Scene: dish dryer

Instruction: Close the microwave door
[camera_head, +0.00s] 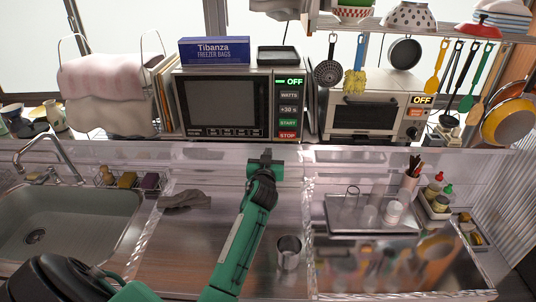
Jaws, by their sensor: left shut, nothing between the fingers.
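The microwave (287,77) stands on the shelf behind the sink counter, with its dark-windowed door (220,103) facing me. The door looks flush with the control panel (288,108), whose lit display reads OFF; I see no clear gap along its edge. My left gripper (266,155) is shut and empty. It is just below and in front of the microwave's right part, in front of the ledge, and appears apart from the door. My right gripper is out of view.
A blue freezer bag box (214,51) and a dark tray (278,55) sit on the microwave. A toaster oven (368,115) stands to its right, a cloth-hung rack (110,90) to its left.

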